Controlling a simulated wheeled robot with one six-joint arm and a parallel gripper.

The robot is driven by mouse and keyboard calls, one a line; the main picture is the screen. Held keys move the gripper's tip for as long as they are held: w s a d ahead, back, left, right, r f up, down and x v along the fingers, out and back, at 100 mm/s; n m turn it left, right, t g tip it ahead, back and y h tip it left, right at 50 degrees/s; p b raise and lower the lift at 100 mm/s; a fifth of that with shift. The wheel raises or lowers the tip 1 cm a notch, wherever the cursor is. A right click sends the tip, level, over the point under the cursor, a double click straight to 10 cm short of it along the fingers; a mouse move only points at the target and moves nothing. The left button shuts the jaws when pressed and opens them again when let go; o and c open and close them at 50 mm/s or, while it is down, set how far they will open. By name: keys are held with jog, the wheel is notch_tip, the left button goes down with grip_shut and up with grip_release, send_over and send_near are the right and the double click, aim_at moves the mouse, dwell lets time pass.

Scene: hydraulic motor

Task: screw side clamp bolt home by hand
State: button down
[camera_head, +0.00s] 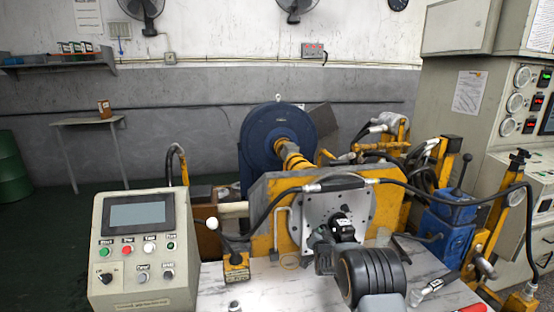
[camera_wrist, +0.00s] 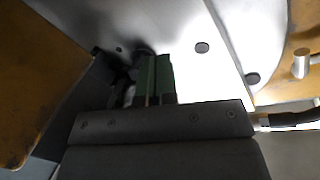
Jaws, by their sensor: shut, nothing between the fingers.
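My gripper shows in the wrist view as two green fingers (camera_wrist: 155,75) pressed together, shut and empty. Their tips are in front of a dark, shadowed part (camera_wrist: 122,72) beside the pale metal mounting plate (camera_wrist: 225,55); I cannot tell whether they touch it. In the head view the mounting plate (camera_head: 360,208) stands upright on the yellow stand (camera_head: 262,215), and my arm hides its lower part. I cannot make out the side clamp bolt for certain. A short metal pin (camera_wrist: 301,63) sticks out by the yellow surface at the right of the wrist view.
A control box (camera_head: 140,250) stands at the left. A black hose arches across the plate's top. A blue hand pump (camera_head: 447,220) and a tool with a red handle (camera_head: 472,308) are at the right. The white marbled bench top (camera_head: 275,285) has bare room left of my arm.

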jog(key=shift+d+b, duration=0.35)
jog(key=shift+b, duration=0.1)
dwell(0.6)
jog(key=shift+d+r+b, duration=0.2)
jog(key=shift+r+b, duration=0.1)
jog(key=shift+b, duration=1.7)
jog(key=shift+d+r+b, duration=0.2)
jog(key=shift+r+b, duration=0.2)
jog(key=shift+b, duration=0.7)
jog(key=shift+d+f+b, duration=0.1)
jog(key=shift+d+b, duration=0.05)
jog(key=shift+b, duration=0.2)
jog(key=shift+a+r, duration=0.2)
jog(key=shift+r, duration=0.05)
jog(key=shift+b, duration=0.35)
jog(key=shift+s+d+r+b, duration=0.15)
jog(key=shift+s+b, duration=0.4)
jog(key=shift+s, duration=0.4)
jog(key=shift+s+d+b, duration=0.1)
jog(key=shift+s+b, duration=0.5)
jog(key=shift+s, duration=0.4)
jog(key=shift+s+d+r+b, duration=0.15)
jog(key=shift+s+b, duration=0.4)
jog(key=shift+s, duration=0.4)
jog(key=shift+s, duration=0.1)
